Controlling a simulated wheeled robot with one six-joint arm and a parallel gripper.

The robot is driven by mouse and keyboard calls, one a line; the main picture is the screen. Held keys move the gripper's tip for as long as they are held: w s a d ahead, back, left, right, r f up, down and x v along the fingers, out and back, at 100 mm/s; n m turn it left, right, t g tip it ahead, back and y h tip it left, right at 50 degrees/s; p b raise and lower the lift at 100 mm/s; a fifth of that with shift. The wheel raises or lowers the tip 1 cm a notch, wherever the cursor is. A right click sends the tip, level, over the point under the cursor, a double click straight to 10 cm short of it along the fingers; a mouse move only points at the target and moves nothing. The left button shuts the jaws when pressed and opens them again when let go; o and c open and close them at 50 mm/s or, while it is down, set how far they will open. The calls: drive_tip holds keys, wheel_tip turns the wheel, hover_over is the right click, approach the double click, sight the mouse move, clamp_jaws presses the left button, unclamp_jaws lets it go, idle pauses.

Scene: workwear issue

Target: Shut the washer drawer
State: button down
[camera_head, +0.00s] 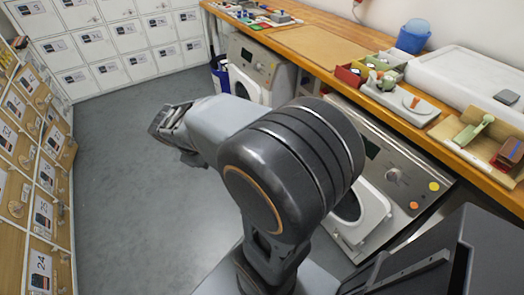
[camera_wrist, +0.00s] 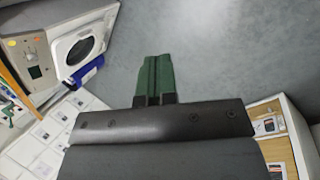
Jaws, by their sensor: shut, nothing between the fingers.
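Two front-loading machines stand under the wooden counter. The nearer machine (camera_head: 405,185) has a dial, coloured buttons and a white round door (camera_head: 362,218) that stands out from its front. The farther machine (camera_head: 262,68) is at the back, beyond a gap. I cannot make out a drawer sticking out of either machine; my arm hides part of the nearer one. My gripper (camera_head: 168,125) is over the open floor, left of both machines and apart from them. In the wrist view its green fingers (camera_wrist: 155,75) are shut together with nothing between them. A machine with a round door (camera_wrist: 78,48) shows there at upper left.
The wooden counter (camera_head: 318,48) runs along the right, with trays, a blue bucket (camera_head: 412,37) and a white case on it. White lockers (camera_head: 110,45) line the back, wooden ones (camera_head: 35,150) the left. The grey floor (camera_head: 130,220) between is clear.

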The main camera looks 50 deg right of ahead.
drive_tip(key=w+d+f+n+g+h+b, duration=0.2)
drive_tip(key=w+d+f+n+h+b, duration=0.25)
drive_tip(key=d+f, duration=0.4)
drive_tip(key=w+d+f+n+g+h+b, duration=0.25)
drive_tip(key=d+f+n+h+b, duration=0.2)
drive_tip(key=d+f, duration=0.45)
drive_tip(key=r+b+x, duration=0.1)
drive_tip(key=b+x, duration=0.1)
drive_tip(key=x, duration=1.1)
drive_tip(key=shift+w+d+b, duration=0.2)
drive_tip(key=shift+d+b, duration=0.1)
drive_tip(key=shift+d, duration=0.3)
drive_tip(key=shift+f+t, duration=0.1)
drive_tip(key=shift+t, duration=0.15)
